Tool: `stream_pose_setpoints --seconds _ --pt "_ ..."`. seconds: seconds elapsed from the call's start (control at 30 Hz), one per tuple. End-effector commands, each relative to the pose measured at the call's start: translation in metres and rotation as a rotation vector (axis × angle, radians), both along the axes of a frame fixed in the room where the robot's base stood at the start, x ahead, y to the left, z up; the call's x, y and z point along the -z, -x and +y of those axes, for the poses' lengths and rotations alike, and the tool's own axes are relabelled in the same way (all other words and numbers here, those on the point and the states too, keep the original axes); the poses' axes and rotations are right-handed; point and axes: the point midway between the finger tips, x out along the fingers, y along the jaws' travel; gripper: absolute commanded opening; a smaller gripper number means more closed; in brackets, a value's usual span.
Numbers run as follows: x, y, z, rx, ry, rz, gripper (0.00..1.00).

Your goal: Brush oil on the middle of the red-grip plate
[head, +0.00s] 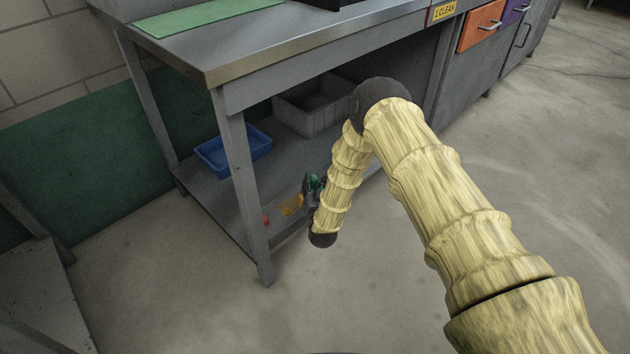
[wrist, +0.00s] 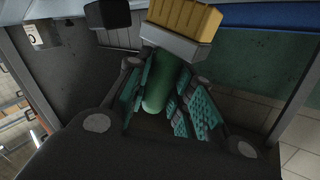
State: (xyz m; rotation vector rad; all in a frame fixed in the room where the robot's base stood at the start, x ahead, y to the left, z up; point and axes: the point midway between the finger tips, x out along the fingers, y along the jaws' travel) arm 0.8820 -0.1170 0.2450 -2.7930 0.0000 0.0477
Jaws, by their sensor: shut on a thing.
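My gripper (wrist: 160,100) is shut on the green handle (wrist: 157,82) of a brush. The brush has a grey collar and a block of yellow bristles (wrist: 185,18) beyond the fingers. In the head view my gripper (head: 312,188) is at the front of the low shelf, partly hidden by my arm. A small red thing (head: 266,220) shows at the shelf's front left, behind the table leg; I cannot tell whether it is the plate's grip. A yellow patch (head: 291,205) lies between it and my gripper. No plate can be made out clearly.
A blue tray (head: 232,151) and a grey bin (head: 304,108) stand on the low shelf (head: 230,204). The metal table (head: 270,45) is above, with a front leg (head: 245,190). A black block (wrist: 108,14) shows in the wrist view. The floor in front is clear.

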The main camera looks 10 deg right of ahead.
Motion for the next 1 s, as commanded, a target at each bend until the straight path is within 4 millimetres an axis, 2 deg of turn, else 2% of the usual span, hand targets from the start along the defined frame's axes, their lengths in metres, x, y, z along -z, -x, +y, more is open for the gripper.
stream_pose_setpoints --seconds 0.27,0.7,1.0 --pt "0.003 0.007 0.007 -0.001 -0.001 0.008 0.0" --pt "0.002 0.023 0.031 -0.002 0.0 0.009 0.0" --pt "0.001 0.027 0.038 -0.001 -0.001 0.008 0.0"
